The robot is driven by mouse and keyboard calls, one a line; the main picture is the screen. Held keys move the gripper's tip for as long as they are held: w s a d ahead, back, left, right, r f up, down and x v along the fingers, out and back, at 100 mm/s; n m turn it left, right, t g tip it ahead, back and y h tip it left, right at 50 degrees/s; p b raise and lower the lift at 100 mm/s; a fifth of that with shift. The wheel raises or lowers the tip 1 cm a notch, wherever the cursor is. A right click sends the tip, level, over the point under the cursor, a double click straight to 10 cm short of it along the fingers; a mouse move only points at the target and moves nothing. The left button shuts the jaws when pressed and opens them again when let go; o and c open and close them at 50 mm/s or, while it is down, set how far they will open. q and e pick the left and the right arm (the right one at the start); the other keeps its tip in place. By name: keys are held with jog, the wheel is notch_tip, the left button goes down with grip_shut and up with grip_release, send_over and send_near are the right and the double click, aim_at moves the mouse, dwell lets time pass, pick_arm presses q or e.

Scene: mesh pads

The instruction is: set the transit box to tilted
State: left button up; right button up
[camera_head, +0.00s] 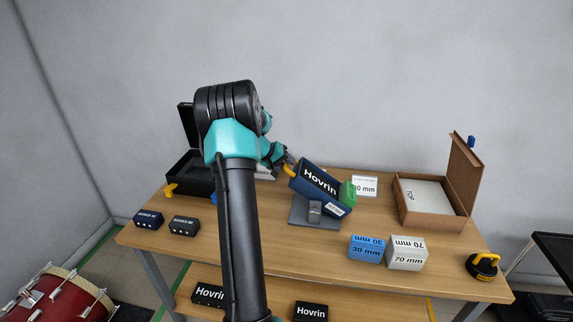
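No thing bears the name transit box, so I cannot tell for sure which it is. A navy box marked Hovrin (318,180) sits slanted over a grey stand (301,212) in the middle of the table, its right end lower in the picture. It has a yellow part (289,170) at its left end and a green block (347,193) at its right. My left gripper (288,160) is at the box's upper left end, by the yellow part. Its fingers are small and partly hidden, so contact and opening are unclear. My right gripper is out of view.
An open black case (187,175) is at back left, partly behind my arm. An open cardboard box (429,222) stands at right. Blue 30 mm (367,251) and white 70 mm (407,255) blocks lie in front. Small dark boxes (184,226) and a yellow-black tool (483,267) sit near the edges.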

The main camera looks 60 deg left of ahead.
pick_arm(q)
jog(key=shift+o, duration=0.3)
jog(key=v, duration=1.7)
jog(key=shift+s+r, duration=0.1)
jog(key=shift+s, duration=0.05)
